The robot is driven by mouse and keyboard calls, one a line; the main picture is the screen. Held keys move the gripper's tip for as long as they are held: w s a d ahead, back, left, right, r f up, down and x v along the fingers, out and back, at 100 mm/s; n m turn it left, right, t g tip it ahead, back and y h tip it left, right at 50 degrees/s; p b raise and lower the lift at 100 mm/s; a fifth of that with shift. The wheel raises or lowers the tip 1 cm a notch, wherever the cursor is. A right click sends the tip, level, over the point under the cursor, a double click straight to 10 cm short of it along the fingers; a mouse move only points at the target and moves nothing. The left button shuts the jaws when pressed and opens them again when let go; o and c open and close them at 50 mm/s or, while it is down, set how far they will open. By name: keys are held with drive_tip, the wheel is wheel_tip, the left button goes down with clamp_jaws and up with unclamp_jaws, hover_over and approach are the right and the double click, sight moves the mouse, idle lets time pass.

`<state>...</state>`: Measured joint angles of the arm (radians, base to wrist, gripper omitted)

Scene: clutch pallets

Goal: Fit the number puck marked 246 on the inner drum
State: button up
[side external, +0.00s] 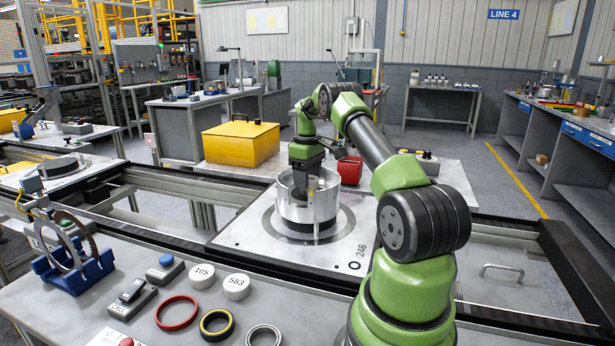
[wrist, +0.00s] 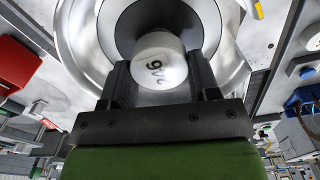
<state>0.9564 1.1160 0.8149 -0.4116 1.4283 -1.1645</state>
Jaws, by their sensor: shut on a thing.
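The white puck marked 246 (wrist: 160,62) is between the two dark fingers of my gripper (wrist: 164,82) in the wrist view. My gripper is shut on it. Behind the puck is a dark round part (wrist: 190,18), which looks like the inner drum, inside a silver drum housing (wrist: 82,40). I cannot tell whether the puck touches the dark part. In the side external view, my gripper (side external: 308,178) reaches down into the open top of the silver drum (side external: 306,214). The puck and the inner drum are hidden there.
The drum stands on a pallet (side external: 240,240) printed 246. On the front bench are pucks marked 105 (side external: 203,276) and 563 (side external: 236,287), a red ring (side external: 176,313), a yellow-black ring (side external: 216,325) and a blue stand (side external: 75,268). A red bin (side external: 350,170) and yellow case (side external: 240,144) stand behind.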

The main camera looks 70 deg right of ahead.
drive_tip(key=shift+f, duration=0.6)
drive_tip(key=o, duration=0.9)
